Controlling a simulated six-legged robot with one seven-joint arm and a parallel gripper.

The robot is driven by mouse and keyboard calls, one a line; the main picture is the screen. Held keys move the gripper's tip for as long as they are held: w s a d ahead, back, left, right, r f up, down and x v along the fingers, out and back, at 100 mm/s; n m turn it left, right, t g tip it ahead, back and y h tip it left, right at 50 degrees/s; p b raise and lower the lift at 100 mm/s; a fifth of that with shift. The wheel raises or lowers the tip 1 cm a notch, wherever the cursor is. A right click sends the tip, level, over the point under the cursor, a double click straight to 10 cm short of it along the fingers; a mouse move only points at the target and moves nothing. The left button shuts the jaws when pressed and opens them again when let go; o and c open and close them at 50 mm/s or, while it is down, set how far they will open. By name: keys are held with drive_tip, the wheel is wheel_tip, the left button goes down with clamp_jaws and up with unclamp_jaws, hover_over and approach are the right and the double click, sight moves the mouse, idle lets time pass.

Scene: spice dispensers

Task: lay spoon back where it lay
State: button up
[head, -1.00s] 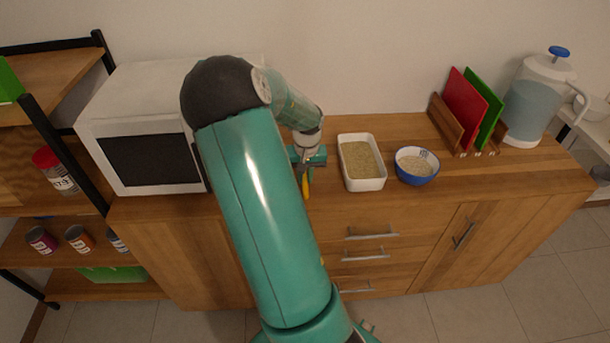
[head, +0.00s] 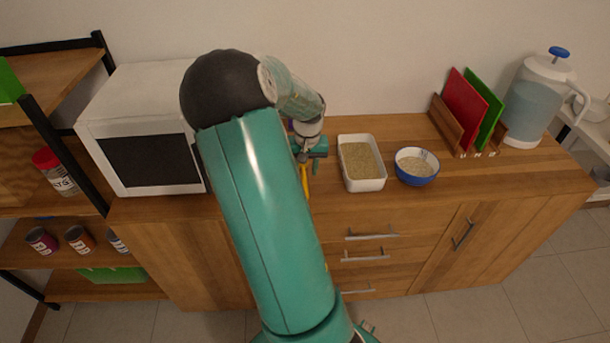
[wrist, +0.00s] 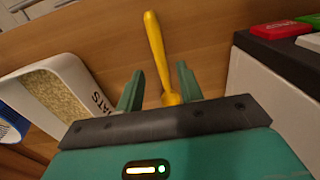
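The yellow spoon (wrist: 155,45) shows in the wrist view, its handle pointing up the picture over the wooden counter. Its lower part passes between the two fingers of my gripper (wrist: 160,80), with gaps on both sides. In the head view a thin strip of the spoon (head: 304,178) shows below my gripper (head: 308,165), near the counter's front edge. My gripper is open around the spoon. The spoon's other end is hidden by the gripper body. I cannot tell whether the spoon rests fully on the counter.
A white container (head: 380,184) of grain marked OATS and a blue bowl (head: 417,180) stand right of my gripper. The white microwave (head: 100,125) stands to the left. Cutting boards (head: 466,105) and a water jug (head: 533,100) are farther right. Bare counter (head: 330,205) lies in front.

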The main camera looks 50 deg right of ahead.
sight(307, 182)
wheel_tip(307, 182, up, 8)
drive_tip(key=shift+s+r, duration=0.15)
drive_tip(key=shift+r, duration=0.1)
idle(0.6)
